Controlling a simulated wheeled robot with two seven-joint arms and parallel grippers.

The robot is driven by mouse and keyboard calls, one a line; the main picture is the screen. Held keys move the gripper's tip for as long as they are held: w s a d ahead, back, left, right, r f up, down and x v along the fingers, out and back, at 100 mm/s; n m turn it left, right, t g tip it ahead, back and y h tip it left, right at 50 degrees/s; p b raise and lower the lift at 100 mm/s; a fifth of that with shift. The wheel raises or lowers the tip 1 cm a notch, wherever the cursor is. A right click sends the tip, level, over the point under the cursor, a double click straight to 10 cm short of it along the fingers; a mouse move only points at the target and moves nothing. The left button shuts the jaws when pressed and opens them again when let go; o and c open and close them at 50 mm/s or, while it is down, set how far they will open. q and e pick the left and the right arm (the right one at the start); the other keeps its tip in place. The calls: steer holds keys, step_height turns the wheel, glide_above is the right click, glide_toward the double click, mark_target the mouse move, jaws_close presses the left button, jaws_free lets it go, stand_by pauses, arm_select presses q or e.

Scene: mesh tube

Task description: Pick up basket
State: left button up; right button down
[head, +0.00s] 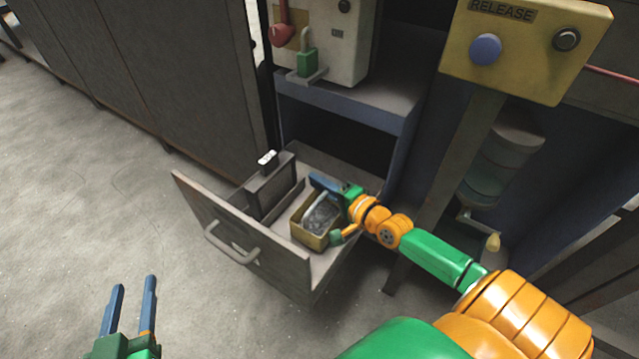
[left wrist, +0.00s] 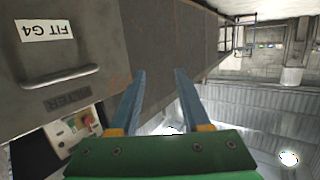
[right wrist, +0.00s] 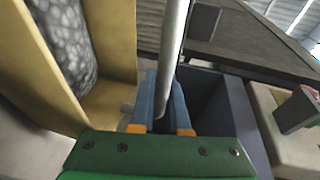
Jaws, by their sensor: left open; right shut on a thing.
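The basket (head: 311,239) is a small yellow open box with a grey mesh-like thing (head: 322,213) inside. It sits in the open drawer (head: 258,262). My right gripper (head: 322,182) is at the basket's far side and shut on a grey metal bar, which looks like the basket's handle. In the right wrist view the bar (right wrist: 173,45) runs up between the fingers, with the yellow basket wall (right wrist: 40,65) to the left. My arm hides part of the basket's right side. My left gripper (head: 134,282) is open and empty, low at the left, away from the drawer.
The drawer front has a curved handle (head: 232,247), and a dark upright divider (head: 272,188) stands left of the basket. A blue-grey shelf (head: 350,100) overhangs behind. A yellow release panel (head: 520,50) on a post stands at right. Open floor (head: 110,200) lies left.

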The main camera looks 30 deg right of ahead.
arm_select(q)
steer(key=s+a+f+g+y+p, duration=0.1)
steer(key=s+a+f+g+p, duration=0.1)
steer(key=s+f+g, duration=0.45)
steer(key=s+a+f+g+y+p, duration=0.1)
steer(key=s+a+f+g+y, duration=0.15)
steer(key=s+f+g, duration=0.4)
step_height(320, 180, down, 8)
steer(key=s+p, duration=0.1)
steer(key=p, duration=0.2)
steer(key=shift+s+a+f+n+t, duration=0.15)
steer(key=shift+s+a+n+t, duration=0.05)
steer(key=shift+s+n+t, duration=0.2)
arm_select(e)
step_height(320, 180, up, 9)
arm_select(q)
steer(key=shift+h, duration=0.25)
